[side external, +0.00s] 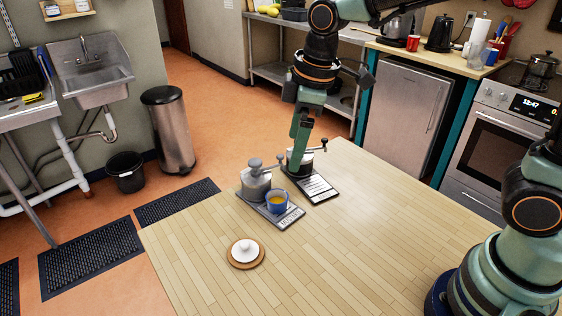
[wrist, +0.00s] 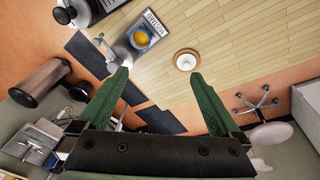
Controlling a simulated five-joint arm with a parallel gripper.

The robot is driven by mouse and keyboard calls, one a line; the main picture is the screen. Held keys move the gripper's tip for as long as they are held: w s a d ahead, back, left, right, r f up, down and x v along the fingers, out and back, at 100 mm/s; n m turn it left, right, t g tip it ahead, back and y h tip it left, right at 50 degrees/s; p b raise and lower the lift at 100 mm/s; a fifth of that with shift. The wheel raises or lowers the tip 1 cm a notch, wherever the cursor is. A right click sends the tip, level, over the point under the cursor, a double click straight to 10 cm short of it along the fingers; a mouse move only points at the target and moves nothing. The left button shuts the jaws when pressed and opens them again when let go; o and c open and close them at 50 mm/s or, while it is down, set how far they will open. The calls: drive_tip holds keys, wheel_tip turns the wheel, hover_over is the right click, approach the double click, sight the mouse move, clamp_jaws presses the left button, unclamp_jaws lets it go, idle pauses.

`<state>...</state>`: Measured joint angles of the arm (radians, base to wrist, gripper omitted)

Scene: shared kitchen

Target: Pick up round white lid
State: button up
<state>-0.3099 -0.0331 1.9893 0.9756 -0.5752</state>
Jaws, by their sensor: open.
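The round white lid (side external: 245,247) with a small knob lies on a round wooden coaster or board (side external: 233,261) near the table's left front edge. In the wrist view the lid (wrist: 186,61) shows between and beyond my fingertips, apart from them. My gripper (side external: 302,128) is above the far part of the table, over the dark pot, well behind and to the right of the lid. In the wrist view my gripper (wrist: 158,75) has its two green fingers spread wide with nothing between them.
A dark pot (side external: 299,163) stands on another labelled board (side external: 318,190). The wooden table (side external: 350,240) is clear right of the lid.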

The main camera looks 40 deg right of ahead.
sight(246, 242)
drive_tip(key=w+a+f+n+g, duration=0.2)
drive_tip(key=a+f+n, duration=0.5)
drive_tip(key=a+f, duration=0.3)
drive_tip(key=shift+h, duration=0.4)
drive_tip(key=f, duration=0.7)
drive_tip(key=a+f, duration=0.1)
drive_tip(key=f, duration=0.3)
drive_tip(key=shift+f, duration=0.1)
drive_tip(key=shift+c, duration=0.3)
drive_tip(key=c, duration=1.4)
drive_tip(key=shift+o, duration=0.2)
